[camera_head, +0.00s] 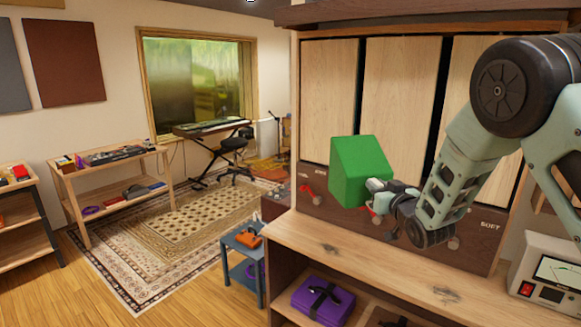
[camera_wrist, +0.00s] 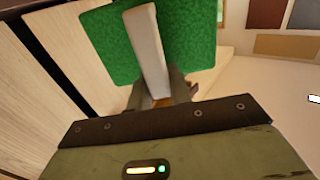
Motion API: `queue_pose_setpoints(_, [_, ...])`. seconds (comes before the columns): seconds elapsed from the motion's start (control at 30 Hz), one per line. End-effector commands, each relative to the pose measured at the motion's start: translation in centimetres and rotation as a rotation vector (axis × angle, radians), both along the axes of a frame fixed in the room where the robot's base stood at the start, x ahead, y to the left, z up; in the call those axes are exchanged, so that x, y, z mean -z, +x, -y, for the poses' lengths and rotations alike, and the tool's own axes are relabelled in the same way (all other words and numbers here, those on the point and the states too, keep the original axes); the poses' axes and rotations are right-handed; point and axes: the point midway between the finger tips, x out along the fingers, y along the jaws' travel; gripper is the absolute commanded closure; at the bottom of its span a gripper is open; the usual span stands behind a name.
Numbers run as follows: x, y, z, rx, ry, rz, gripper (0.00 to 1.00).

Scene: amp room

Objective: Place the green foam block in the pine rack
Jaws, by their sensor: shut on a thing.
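The green foam block (camera_head: 358,168) is held up in front of the tall wooden unit with pale panels, which looks like the pine rack (camera_head: 403,95). My gripper (camera_head: 374,197) is shut on the block's lower right side. The block has a slanted top edge and hides part of the left and middle panels. Pale panels with dark gaps stand at left there. I cannot tell whether the block touches the rack.
The rack's dark lower board bears red hooks or levers and a "SOFT" label. Below is a wooden bench (camera_head: 340,243) with a purple case (camera_head: 322,300) on its shelf. A white device with a screen (camera_head: 549,275) stands at right. Open rug and floor lie left.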

Motion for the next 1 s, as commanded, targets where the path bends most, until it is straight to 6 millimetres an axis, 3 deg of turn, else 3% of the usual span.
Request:
queue_pose_setpoints(0.03, [3.1,-1.2,1.1,0.024,-0.003,-0.007,1.00])
queue_pose_setpoints(0.2, [9.5,-5.6,4.7,0.112,-0.004,-0.006,1.00])
queue_pose_setpoints(0.33, [12.4,-8.7,7.0,0.171,-0.003,-0.002,1.00])
queue_pose_setpoints(0.5, [14.0,-11.2,8.6,0.216,-0.001,0.002,1.00])
queue_pose_setpoints(0.73, [16.7,-12.7,8.4,0.236,-0.003,-0.002,1.00])
queue_pose_setpoints(1.0, [23.9,-16.5,7.1,0.282,-0.010,-0.003,1.00])
